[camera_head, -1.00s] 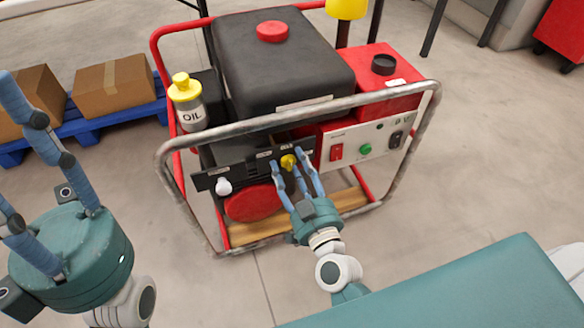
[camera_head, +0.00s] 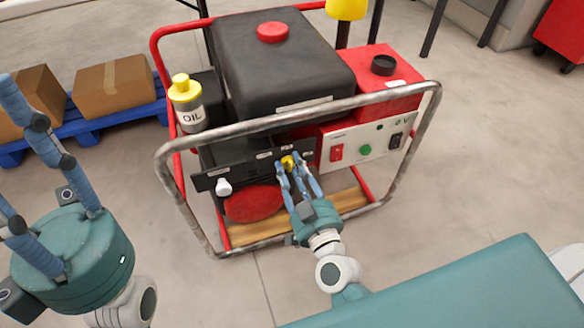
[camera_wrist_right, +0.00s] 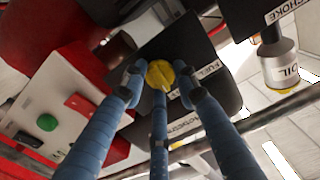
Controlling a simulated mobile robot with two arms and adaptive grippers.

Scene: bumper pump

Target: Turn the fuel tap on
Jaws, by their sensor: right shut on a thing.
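The yellow fuel tap (camera_head: 287,163) sits on the black front panel of the generator, and a label reading FUEL is beside it in the right wrist view. My right gripper (camera_head: 291,172) is at the tap, with its blue fingers shut around the yellow knob. The right wrist view shows the tap (camera_wrist_right: 160,74) between the fingertips, its face partly covered by one finger. My left gripper (camera_head: 35,175) is at the left edge, away from the generator, its blue fingers spread open and empty.
The tubular frame (camera_head: 300,112) runs around the generator, above and beside my right gripper. A white choke knob (camera_head: 223,187) is left on the panel. A control panel (camera_head: 365,143) with red and green switches is right. An oil bottle (camera_head: 188,105) stands at the left.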

